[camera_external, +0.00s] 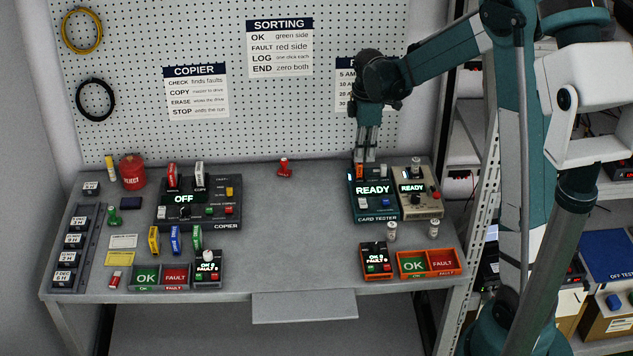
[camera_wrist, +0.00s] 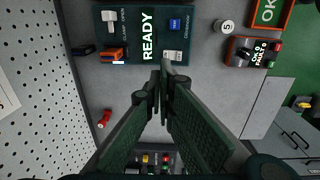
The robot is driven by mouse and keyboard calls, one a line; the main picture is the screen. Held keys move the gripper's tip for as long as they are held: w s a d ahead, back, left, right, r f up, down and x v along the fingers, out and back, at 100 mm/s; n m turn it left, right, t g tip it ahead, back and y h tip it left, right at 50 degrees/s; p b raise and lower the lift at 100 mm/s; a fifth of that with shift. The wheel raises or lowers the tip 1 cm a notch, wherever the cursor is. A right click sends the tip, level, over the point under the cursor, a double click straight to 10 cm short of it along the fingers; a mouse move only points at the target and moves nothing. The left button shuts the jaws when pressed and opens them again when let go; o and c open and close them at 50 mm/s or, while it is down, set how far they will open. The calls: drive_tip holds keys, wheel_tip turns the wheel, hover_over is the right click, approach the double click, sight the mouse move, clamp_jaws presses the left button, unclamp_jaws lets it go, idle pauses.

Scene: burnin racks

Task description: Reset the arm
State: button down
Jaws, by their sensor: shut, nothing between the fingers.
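My gripper (camera_external: 368,158) points straight down near the back of the teal card tester (camera_external: 364,213), at the right of the bench. In the wrist view my gripper (camera_wrist: 163,72) is shut and empty, its fingertips meeting close to the card tester's edge. The card tester (camera_wrist: 148,58) lights up READY there. An orange piece (camera_wrist: 116,53) sits on the tester apart from the fingers. From these views I cannot tell how high the fingertips are above the bench.
A beige tester (camera_external: 420,210) stands right of the teal one. The copier (camera_external: 228,226), showing OFF, is left. A red stamp-like piece (camera_external: 284,167) stands at the back. An orange OK/FAULT tray (camera_external: 428,274) is at front right. The bench middle is clear; a pegboard (camera_external: 220,130) rises behind.

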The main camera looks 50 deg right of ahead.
drive_tip(key=shift+a, duration=0.1)
idle(0.6)
drive_tip(key=s+a+r+m+t+b, duration=0.2)
drive_tip(key=s+a+r, duration=0.3)
drive_tip(key=a, duration=0.4)
drive_tip(key=s+a+r+m+t+b, duration=0.1)
drive_tip(key=s+a+r+m, duration=0.1)
drive_tip(key=s+a+r, duration=0.45)
drive_tip(key=s+a+f+m+t+b, duration=0.3)
drive_tip(key=s+a+m+t, duration=0.1)
drive_tip(key=s+a, duration=0.9)
drive_tip(key=shift+a+f+m+b, duration=0.15)
drive_tip(key=shift+a+m+b, duration=0.15)
drive_tip(key=shift+a+m, duration=0.35)
drive_tip(key=shift+s+a, duration=0.1)
drive_tip(key=shift+a, duration=0.05)
idle(0.6)
